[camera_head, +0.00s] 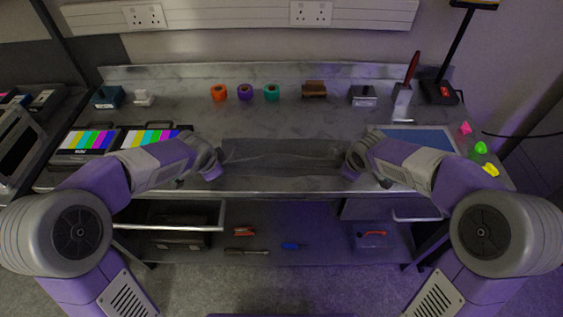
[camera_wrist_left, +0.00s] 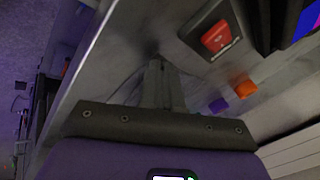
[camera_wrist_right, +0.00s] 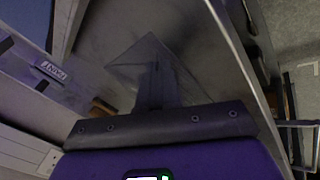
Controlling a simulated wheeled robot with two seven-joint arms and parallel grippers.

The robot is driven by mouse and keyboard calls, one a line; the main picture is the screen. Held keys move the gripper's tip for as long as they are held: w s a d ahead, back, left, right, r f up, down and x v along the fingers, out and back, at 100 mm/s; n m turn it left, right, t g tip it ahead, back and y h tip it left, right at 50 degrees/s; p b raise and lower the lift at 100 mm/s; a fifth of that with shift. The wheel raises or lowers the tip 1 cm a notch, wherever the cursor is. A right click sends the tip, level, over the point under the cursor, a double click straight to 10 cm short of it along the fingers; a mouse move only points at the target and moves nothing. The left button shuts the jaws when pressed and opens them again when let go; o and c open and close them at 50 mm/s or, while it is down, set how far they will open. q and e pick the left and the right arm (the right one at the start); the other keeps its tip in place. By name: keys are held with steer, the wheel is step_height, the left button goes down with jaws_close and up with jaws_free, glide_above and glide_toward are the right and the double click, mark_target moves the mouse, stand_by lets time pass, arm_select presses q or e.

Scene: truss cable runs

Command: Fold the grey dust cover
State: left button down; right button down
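The grey dust cover (camera_head: 282,158) lies as a dark, creased strip along the front of the grey workbench, between my two grippers. My left gripper (camera_head: 222,160) is at its left end and my right gripper (camera_head: 344,160) at its right end. In the left wrist view the fingers (camera_wrist_left: 160,70) are together, with faint cloth creases beside them. In the right wrist view the fingers (camera_wrist_right: 157,72) are together, and a pointed piece of the cover (camera_wrist_right: 140,62) spreads around their tips. The exact grip points are partly hidden by the fingers.
Orange (camera_head: 219,93), purple (camera_head: 245,92) and teal (camera_head: 271,92) rolls stand behind the cover. Colour-bar monitors (camera_head: 88,141) lie left, a blue panel (camera_head: 420,140) right. Tools lie on the lower shelf (camera_head: 270,258). The bench between cover and rolls is clear.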

arm_select(q)
steer(key=c, duration=1)
jaws_free()
arm_select(e)
steer(key=c, duration=1)
jaws_free()
arm_select(q)
steer(key=shift+s, duration=0.1)
arm_select(e)
steer(key=shift+s, duration=0.1)
arm_select(q)
steer(key=shift+s+r, duration=0.1)
steer(key=shift+r, duration=0.3)
arm_select(e)
steer(key=shift+s+r, duration=0.1)
steer(key=shift+r, duration=0.3)
arm_select(q)
steer(key=v, duration=1)
steer(key=shift+s+f, duration=0.2)
steer(key=shift+s, duration=0.25)
arm_select(e)
steer(key=v, duration=1)
steer(key=shift+s+f, duration=0.2)
steer(key=shift+s, duration=0.25)
